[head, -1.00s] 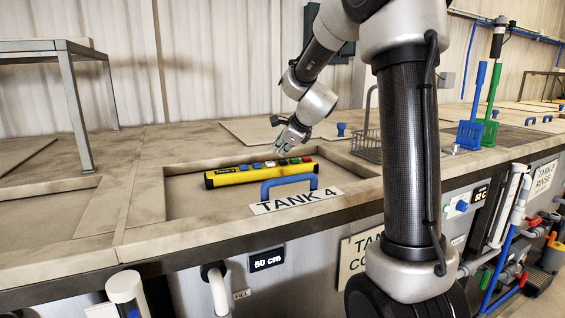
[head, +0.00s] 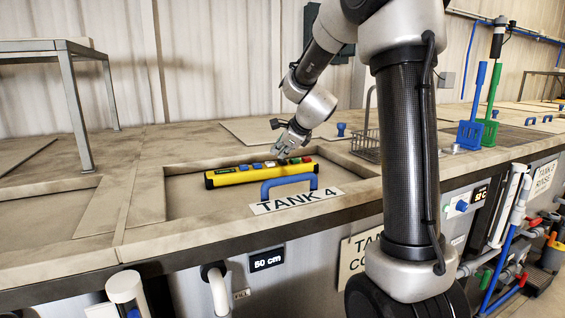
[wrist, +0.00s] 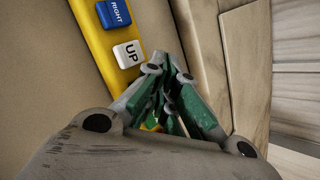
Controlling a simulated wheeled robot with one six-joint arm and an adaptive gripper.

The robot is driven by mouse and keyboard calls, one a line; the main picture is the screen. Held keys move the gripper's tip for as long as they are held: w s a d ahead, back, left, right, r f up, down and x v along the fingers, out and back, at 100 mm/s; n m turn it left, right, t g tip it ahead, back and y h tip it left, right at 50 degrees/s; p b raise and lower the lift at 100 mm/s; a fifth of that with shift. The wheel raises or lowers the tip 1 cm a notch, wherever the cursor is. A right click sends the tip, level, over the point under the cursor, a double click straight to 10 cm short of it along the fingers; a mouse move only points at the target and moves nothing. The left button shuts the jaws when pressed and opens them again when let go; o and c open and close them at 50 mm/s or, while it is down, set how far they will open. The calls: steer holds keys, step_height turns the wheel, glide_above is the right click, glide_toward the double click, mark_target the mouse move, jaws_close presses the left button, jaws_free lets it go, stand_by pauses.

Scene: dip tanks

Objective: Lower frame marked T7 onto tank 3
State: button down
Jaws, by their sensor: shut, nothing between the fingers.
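A yellow control pendant (head: 240,177) with a row of coloured buttons lies across the tank 4 opening, behind the blue handle (head: 290,181). My gripper (head: 281,157) is shut and empty, pointing down at the right half of the pendant. In the wrist view, the gripper's fingertips (wrist: 171,74) are beside the white UP button (wrist: 128,54), with the blue RIGHT button (wrist: 114,13) farther along the yellow body (wrist: 97,45). The fingers hide the buttons beyond UP. I cannot tell whether they touch one. No frame marked T7 and no tank 3 label is visible.
A TANK 4 label (head: 297,200) is on the front rim. A wire basket (head: 367,146) and blue (head: 472,130) and green (head: 489,128) long-handled tools stand to the right. A metal-legged stand (head: 75,105) is at the left. The worktop behind the pendant is mostly clear.

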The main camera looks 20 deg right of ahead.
mark_target(280, 161)
steer(key=shift+f, duration=0.45)
stand_by(3.5)
stand_by(2.9)
steer(key=shift+r, duration=0.9)
steer(key=shift+r, duration=2.5)
